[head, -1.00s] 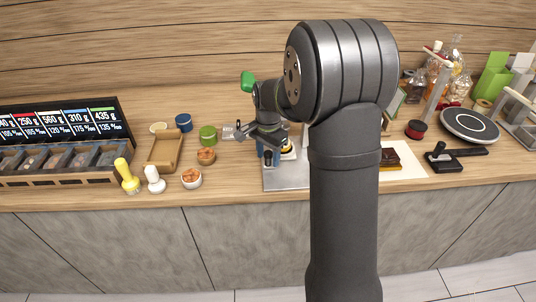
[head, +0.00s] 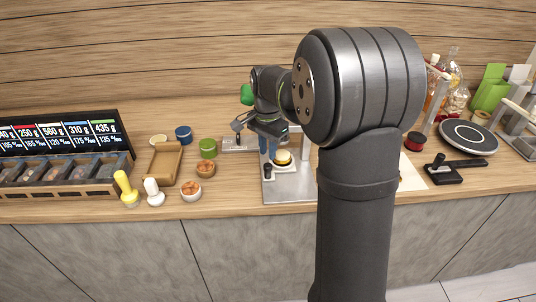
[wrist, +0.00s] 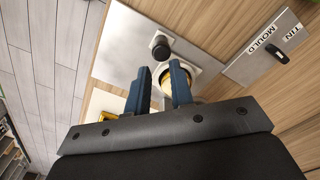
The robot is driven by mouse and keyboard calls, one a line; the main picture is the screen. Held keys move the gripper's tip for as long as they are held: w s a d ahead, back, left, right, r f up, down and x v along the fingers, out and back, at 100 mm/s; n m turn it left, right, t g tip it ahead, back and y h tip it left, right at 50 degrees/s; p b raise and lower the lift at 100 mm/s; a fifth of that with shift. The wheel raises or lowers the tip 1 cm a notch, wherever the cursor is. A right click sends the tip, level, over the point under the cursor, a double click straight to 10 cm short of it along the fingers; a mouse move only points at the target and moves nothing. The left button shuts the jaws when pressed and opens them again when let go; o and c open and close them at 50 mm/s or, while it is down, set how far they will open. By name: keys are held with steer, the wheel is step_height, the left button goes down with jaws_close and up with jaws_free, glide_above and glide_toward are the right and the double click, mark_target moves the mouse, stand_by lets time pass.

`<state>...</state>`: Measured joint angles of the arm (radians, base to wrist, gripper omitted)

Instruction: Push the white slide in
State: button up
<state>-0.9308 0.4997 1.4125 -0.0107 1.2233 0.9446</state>
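The white slide (head: 290,166) lies on a metal press plate (head: 303,189) in the middle of the counter. A round yellow-rimmed piece (head: 283,157) sits on it, and a black knob (head: 268,171) stands at its near left. In the wrist view the white slide (wrist: 205,61) shows past the fingers, with the black knob (wrist: 160,46) beyond them. My gripper (head: 268,148) hangs over the plate beside the slide; its blue fingers also show in the wrist view (wrist: 160,88). They are apart with nothing seen between them. The right finger partly hides the yellow-rimmed piece.
A plate labelled TIN MOULD (wrist: 262,48) with a black handle lies beside the press. Left are small bowls (head: 191,190), a green tin (head: 208,148), a cardboard tray (head: 164,161) and yellow and white stampers (head: 126,189). A black tool (head: 443,172) lies right.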

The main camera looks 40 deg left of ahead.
steer(key=shift+s+d+r, duration=0.1)
steer(key=shift+s+d, duration=0.15)
steer(key=shift+s, duration=0.1)
steer(key=c, duration=0.4)
steer(key=s+d+m+t, duration=0.1)
steer(key=s+d+t, duration=0.1)
steer(key=s+d+r+m+t+y, duration=0.1)
steer(key=s+d+t, duration=0.1)
steer(key=s+d, duration=0.1)
steer(key=s+d+m+t+y, duration=0.1)
steer(key=s+d+m+t, duration=0.1)
steer(key=s, duration=0.1)
steer(key=shift+s+d+r, duration=0.15)
steer(key=shift+s+r, duration=0.1)
steer(key=shift+r, duration=0.15)
jaws_close()
steer(key=shift+m+t+y, duration=0.3)
steer(key=shift+t, duration=0.1)
steer(key=x, duration=0.9)
steer(key=shift+s+d+f, duration=0.2)
steer(key=shift+s+f, duration=0.05)
steer(key=shift+f, duration=0.15)
steer(key=shift+w+a, duration=0.3)
steer(key=shift+a, duration=0.25)
steer(key=shift+w+a, duration=0.3)
steer(key=shift+a, duration=0.25)
steer(key=shift+w+a, duration=0.4)
steer(key=shift+a, duration=0.3)
